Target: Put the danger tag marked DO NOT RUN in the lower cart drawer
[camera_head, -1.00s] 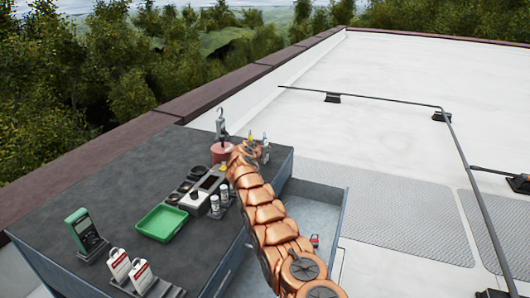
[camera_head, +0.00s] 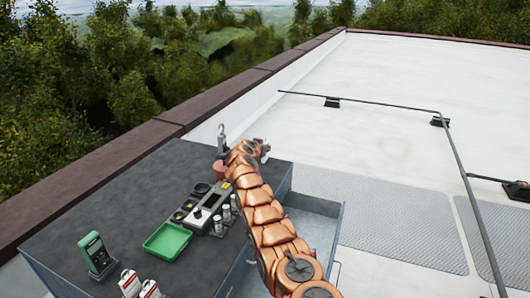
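Two white tags with red bands, the left tag (camera_head: 130,284) and the right tag (camera_head: 150,290), stand at the near left of the dark cart top, cut by the lower picture edge. Their lettering is too small to read. An open drawer (camera_head: 318,224) sticks out from the cart's right side, beyond my copper arm. The part of it I can see looks empty; my arm hides the rest. I cannot tell whether it is the lower drawer. My gripper (camera_head: 263,149) is over the cart's far right corner, small and partly hidden by the arm.
A railing pipe (camera_head: 462,165) crosses the open white roof at right.

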